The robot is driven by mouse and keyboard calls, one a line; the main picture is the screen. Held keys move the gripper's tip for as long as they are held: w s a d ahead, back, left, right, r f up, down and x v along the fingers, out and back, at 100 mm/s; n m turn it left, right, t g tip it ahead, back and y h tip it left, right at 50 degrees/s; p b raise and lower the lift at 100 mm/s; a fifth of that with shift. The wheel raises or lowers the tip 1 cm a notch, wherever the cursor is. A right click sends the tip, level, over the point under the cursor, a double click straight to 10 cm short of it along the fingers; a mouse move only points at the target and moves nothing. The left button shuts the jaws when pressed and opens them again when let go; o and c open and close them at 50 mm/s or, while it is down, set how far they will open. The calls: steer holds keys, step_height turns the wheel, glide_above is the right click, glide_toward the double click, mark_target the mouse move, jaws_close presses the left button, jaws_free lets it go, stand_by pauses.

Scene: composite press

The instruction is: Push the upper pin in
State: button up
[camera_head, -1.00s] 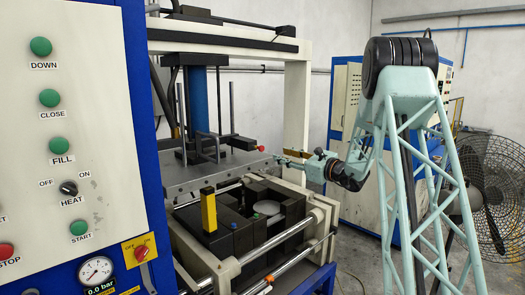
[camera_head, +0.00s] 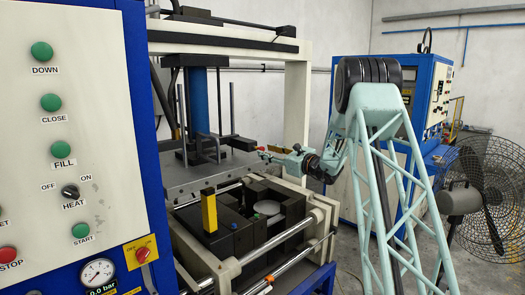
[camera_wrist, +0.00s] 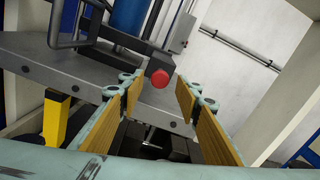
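The upper pin shows as a red round knob (camera_head: 260,148) at the right edge of the press's grey upper plate (camera_head: 185,179). In the wrist view the red knob (camera_wrist: 160,79) is in the middle, sticking out from the plate edge. My gripper (camera_wrist: 160,92) is open, its two yellow-padded fingers to the left and right of the knob in that picture. The knob appears at or just beyond the fingertips; I cannot tell its exact depth, and I see no contact. In the head view my gripper (camera_head: 271,154) is right beside the knob.
A yellow block (camera_head: 209,210) stands on the dark lower mould (camera_head: 232,235). Rods and a blue cylinder (camera_head: 199,100) rise above the plate. A white press post (camera_head: 297,110) stands behind my gripper. Another red-tipped end (camera_head: 269,278) is low in front.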

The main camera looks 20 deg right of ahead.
mark_target(263, 150)
steer(key=shift+x, duration=1.75)
jaws_close()
steer(key=shift+b+x, duration=0.35)
steer(key=shift+x, duration=0.85)
steer(key=shift+w+a, duration=0.15)
steer(key=shift+w, duration=0.4)
jaws_free()
